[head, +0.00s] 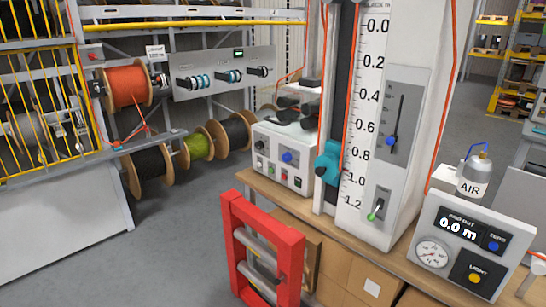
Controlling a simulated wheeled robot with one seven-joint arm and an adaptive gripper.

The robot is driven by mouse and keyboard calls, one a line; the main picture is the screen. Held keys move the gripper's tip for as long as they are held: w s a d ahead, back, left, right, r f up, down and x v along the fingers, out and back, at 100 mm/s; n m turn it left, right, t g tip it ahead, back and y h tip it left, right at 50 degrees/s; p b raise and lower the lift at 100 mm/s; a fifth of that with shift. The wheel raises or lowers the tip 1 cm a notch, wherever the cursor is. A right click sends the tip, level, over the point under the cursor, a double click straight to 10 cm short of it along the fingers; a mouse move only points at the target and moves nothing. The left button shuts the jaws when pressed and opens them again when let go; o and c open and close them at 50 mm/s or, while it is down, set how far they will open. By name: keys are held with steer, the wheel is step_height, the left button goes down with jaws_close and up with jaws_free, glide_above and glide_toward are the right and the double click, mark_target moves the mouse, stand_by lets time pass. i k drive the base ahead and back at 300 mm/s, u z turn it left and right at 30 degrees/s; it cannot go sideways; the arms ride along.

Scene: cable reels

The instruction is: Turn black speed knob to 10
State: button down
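I cannot make out for sure which part is the black speed knob, and no speed scale or number 10 is readable. A white control box (283,157) stands on the bench left of the tall column. Its front carries a blue knob (287,157), several small coloured buttons and small dark parts too small to identify. A white readout box (462,245) on the right shows 0.0 m, with a round gauge (433,252), a blue button (493,245) and a yellow button (474,278). My gripper is not in view.
A red roller frame (264,250) stands before the bench. Cable reels (128,86) sit at left. Floor between is clear.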

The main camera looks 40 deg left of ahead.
mark_target(258, 145)
steer(key=u, duration=1.15)
